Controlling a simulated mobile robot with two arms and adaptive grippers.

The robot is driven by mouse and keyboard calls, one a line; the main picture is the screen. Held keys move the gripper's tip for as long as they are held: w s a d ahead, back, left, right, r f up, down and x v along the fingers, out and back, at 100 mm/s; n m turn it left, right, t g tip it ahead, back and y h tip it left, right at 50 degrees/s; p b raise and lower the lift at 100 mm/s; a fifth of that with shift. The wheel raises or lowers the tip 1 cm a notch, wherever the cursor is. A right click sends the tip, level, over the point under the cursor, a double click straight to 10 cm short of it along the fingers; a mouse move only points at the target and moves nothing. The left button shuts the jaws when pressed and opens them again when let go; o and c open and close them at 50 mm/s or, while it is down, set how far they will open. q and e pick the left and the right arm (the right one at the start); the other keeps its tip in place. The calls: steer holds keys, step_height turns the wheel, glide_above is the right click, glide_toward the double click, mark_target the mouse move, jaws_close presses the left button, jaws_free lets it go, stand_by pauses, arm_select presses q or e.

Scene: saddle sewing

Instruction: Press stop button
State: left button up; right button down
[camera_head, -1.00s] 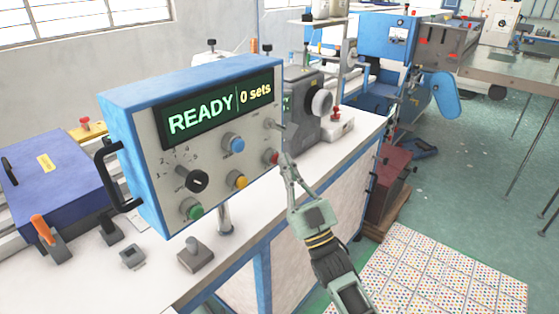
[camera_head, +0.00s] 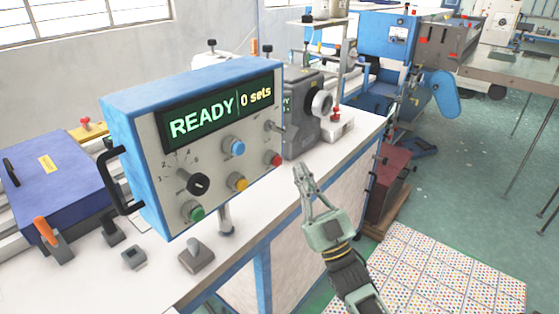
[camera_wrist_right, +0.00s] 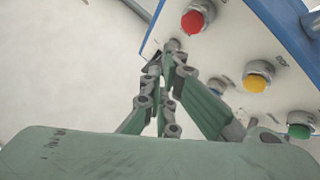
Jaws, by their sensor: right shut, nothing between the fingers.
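The blue and white control box (camera_head: 151,158) stands at the centre-left in the head view. Its display (camera_head: 204,114) reads READY, 0 sets. The red button (camera_head: 273,160) is at the lower right of its panel and shows uncovered; it also shows in the right wrist view (camera_wrist_right: 193,20). My right gripper (camera_head: 300,170) is shut and empty, to the right of the red button and apart from it in the head view. In the right wrist view its fingertips (camera_wrist_right: 173,47) lie just below the red button in the picture. My left gripper is not in view.
The panel also has a yellow button (camera_head: 238,182), a green button (camera_head: 194,211), a blue button (camera_head: 234,147), a black knob (camera_head: 198,185) and a toggle switch (camera_head: 272,126). A grey machine (camera_head: 305,110) stands behind the box. Free floor (camera_head: 470,190) lies to the right.

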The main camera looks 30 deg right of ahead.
steer(key=shift+s+d, duration=0.25)
steer(key=shift+s, duration=0.35)
steer(key=shift+s+d, duration=0.2)
steer(key=shift+s, duration=0.4)
